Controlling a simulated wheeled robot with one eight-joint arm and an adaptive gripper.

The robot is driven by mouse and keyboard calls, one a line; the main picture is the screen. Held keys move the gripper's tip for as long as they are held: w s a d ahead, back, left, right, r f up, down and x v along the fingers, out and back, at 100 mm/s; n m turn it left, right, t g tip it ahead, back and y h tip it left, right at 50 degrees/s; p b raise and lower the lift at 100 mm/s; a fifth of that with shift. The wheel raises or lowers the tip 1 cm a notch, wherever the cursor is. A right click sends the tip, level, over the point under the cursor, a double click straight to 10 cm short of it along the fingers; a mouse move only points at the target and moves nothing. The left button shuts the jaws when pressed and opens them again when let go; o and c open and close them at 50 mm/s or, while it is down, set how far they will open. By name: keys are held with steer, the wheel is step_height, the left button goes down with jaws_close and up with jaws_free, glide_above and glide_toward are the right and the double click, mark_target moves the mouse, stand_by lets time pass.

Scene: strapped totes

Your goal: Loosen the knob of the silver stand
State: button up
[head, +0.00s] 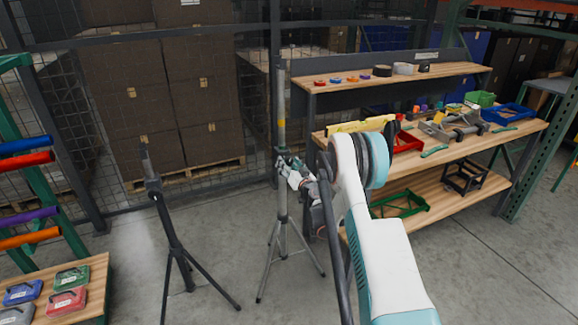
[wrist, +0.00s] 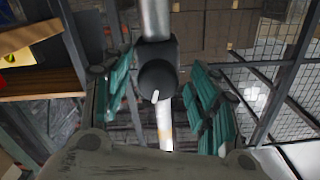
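The silver stand (head: 281,110) stands upright on a tripod in the middle of the head view. In the wrist view its pole (wrist: 155,18) runs down from the top edge into a dark collar. The round black knob (wrist: 157,80) on that collar has a small white mark. My gripper (head: 287,163) is at the collar in the head view, which hides most of the knob there. In the wrist view my gripper's teal fingers are open, one on each side of the knob, with visible gaps. I see no contact.
A black stand (head: 172,235) on a tripod stands to the left. A wooden workbench (head: 440,150) with tools and bins is at the right. A rack with coloured tubes (head: 30,162) is at the far left. A mesh fence and stacked boxes (head: 150,90) are behind.

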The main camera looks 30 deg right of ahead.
steer(key=s, duration=1.2)
steer(key=shift+a, duration=0.15)
steer(key=shift+r, duration=0.1)
